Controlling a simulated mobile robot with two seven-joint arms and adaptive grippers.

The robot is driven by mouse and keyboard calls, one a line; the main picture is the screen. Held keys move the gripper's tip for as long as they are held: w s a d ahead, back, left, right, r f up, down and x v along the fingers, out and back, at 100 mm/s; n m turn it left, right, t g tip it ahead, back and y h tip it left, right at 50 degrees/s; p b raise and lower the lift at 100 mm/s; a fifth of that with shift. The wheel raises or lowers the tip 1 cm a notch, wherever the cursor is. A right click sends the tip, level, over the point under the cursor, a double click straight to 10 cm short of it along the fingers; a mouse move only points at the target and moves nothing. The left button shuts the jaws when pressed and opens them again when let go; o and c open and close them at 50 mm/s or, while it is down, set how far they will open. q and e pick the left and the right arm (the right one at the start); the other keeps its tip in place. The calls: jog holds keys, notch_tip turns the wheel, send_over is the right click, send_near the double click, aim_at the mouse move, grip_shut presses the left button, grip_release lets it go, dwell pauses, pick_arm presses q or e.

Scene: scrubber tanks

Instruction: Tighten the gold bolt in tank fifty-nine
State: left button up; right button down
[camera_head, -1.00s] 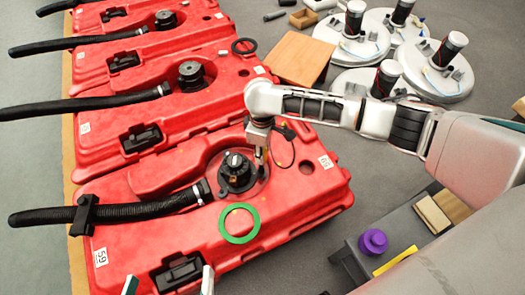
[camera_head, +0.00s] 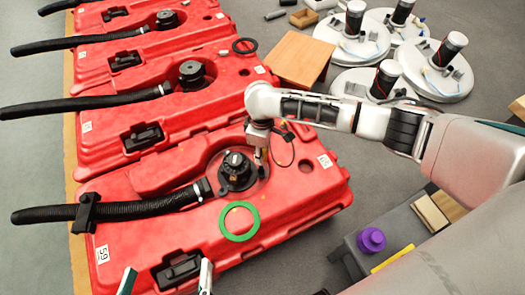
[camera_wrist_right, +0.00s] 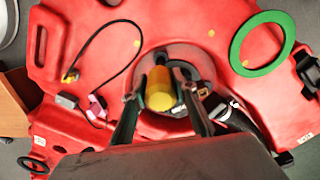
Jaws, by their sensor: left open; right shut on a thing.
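Tank fifty-nine (camera_head: 300,200) is the nearest red tank, with a white "59" label (camera_head: 102,254) at its left end. A black round fitting (camera_head: 237,172) stands on its top. My right gripper (camera_head: 259,158) reaches down beside this fitting. In the right wrist view, the right gripper (camera_wrist_right: 163,100) is shut on the gold bolt (camera_wrist_right: 161,88), a yellow-gold cylinder between its fingers over the fitting. The bolt's lower end and seating cannot be seen clearly. My left gripper (camera_head: 166,279) is open and empty at the bottom edge, by the tank's black recessed latch.
A green ring (camera_head: 239,237) lies on tank fifty-nine. A black hose (camera_head: 120,210) runs left from the fitting. More red tanks stand behind. At right, a grey bench (camera_head: 385,252) holds a purple knob (camera_head: 371,240). White drums (camera_head: 365,75) and a wooden box (camera_head: 298,58) are at the back.

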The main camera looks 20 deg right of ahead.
pick_arm(q)
jog(key=shift+r, duration=0.1)
pick_arm(e)
jog(key=shift+f, duration=0.1)
pick_arm(q)
jog(key=shift+w+r, duration=0.1)
jog(key=shift+r, duration=0.1)
pick_arm(e)
jog(key=shift+f, duration=0.15)
pick_arm(q)
jog(key=shift+w+r, duration=0.1)
jog(key=shift+r, duration=0.15)
